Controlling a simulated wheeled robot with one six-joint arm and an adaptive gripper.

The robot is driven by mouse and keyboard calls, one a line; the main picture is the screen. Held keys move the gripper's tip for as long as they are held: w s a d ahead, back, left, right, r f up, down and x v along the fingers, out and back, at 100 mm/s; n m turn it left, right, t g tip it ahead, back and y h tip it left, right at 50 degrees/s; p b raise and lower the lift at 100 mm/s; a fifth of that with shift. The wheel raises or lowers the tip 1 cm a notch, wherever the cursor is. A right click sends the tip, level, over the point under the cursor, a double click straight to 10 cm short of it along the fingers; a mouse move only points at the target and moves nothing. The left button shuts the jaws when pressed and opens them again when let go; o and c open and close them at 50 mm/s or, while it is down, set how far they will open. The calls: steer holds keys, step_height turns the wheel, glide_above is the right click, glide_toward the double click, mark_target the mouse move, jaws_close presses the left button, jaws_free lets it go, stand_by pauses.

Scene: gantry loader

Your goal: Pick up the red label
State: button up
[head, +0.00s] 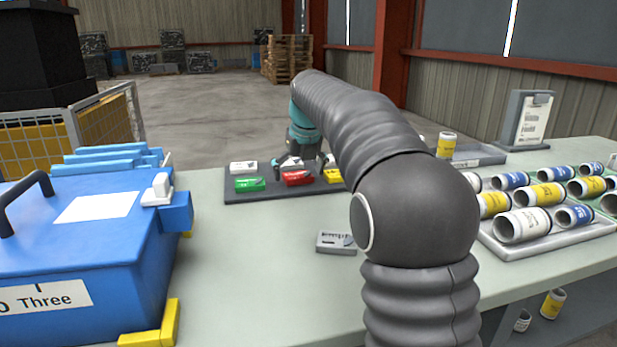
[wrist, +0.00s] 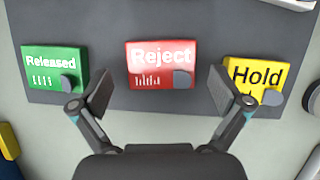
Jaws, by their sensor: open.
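The red label (wrist: 160,60), marked "Reject", lies on a dark tray (wrist: 110,100) between a green "Released" label (wrist: 52,70) and a yellow "Hold" label (wrist: 256,78). In the head view the red label (head: 297,178) is in the front row of the tray (head: 265,194). My gripper (wrist: 160,95) is open and empty in the wrist view, its two fingers apart below and to either side of the red label. In the head view my gripper (head: 304,162) is over the tray, partly hidden by my arm.
A white label (head: 243,167) lies behind the green one. A grey box (head: 336,241) sits on the table in front. A blue case (head: 70,250) stands at the left. A rack with several cans (head: 525,224) stands at the right.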

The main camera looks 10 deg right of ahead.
mark_target(297, 173)
steer(key=shift+d, duration=0.1)
steer(key=c, duration=1.1)
steer(key=shift+r, duration=0.15)
steer(key=shift+r, duration=0.6)
step_height(297, 173, up, 2)
steer(key=shift+r, duration=0.25)
steer(key=s+d+r, duration=0.7)
steer(key=s+d, duration=0.1)
steer(key=shift+d, duration=0.2)
